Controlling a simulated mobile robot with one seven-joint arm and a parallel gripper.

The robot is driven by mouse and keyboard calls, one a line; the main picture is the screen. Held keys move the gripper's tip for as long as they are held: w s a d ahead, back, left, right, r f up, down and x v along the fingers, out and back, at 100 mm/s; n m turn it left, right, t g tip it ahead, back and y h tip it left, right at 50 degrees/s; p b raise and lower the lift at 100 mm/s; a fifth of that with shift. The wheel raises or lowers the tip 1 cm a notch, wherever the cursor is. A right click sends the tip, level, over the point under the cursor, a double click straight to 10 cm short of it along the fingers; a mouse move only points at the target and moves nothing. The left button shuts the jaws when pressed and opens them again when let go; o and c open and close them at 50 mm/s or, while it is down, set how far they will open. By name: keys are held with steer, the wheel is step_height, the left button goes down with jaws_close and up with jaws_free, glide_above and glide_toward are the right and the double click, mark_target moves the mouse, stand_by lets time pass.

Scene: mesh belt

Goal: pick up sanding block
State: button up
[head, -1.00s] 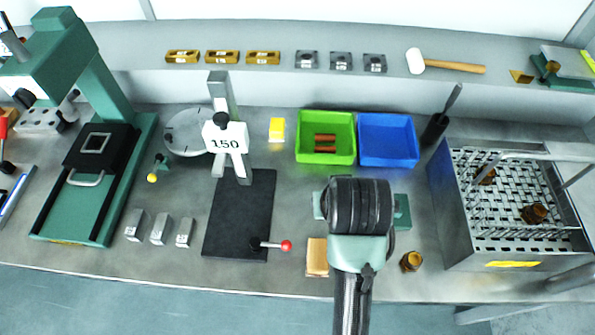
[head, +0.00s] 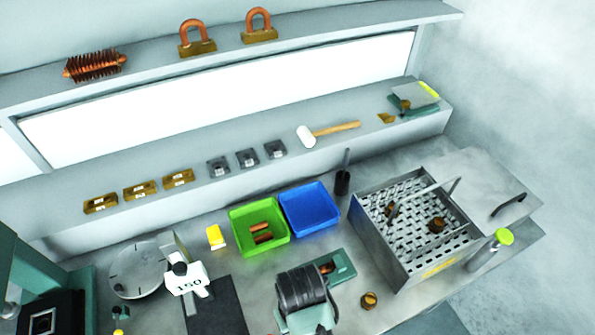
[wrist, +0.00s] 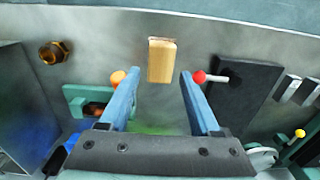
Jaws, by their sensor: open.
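The sanding block (wrist: 161,62), a tan wooden block with a paler end, lies on the grey bench in the wrist view. It is at the top centre, in line with the gap between my fingers. My gripper (wrist: 160,76) is open, with one blue finger on each side of the gap and nothing held. I cannot tell how high the fingertips are above the block. In the head view my arm shows at the bottom centre, and neither the block nor the fingertips can be made out.
A red-knobbed lever (wrist: 200,77) on a black plate is beside the right finger. A green fixture (wrist: 88,100) is left of the left finger. A brass nut (head: 368,300), green bin (head: 236,216), blue bin (head: 310,210) and mesh-bottomed metal basket (head: 385,255) stand on the bench.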

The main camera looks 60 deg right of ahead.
steer(key=shift+w+f+p, duration=0.15)
steer(key=shift+f+p, duration=0.5)
steer(key=shift+f, duration=2.7)
jaws_close()
steer(key=shift+r, duration=0.15)
step_height(320, 180, up, 10)
steer(key=shift+f+b, duration=0.1)
steer(key=shift+b, duration=0.4)
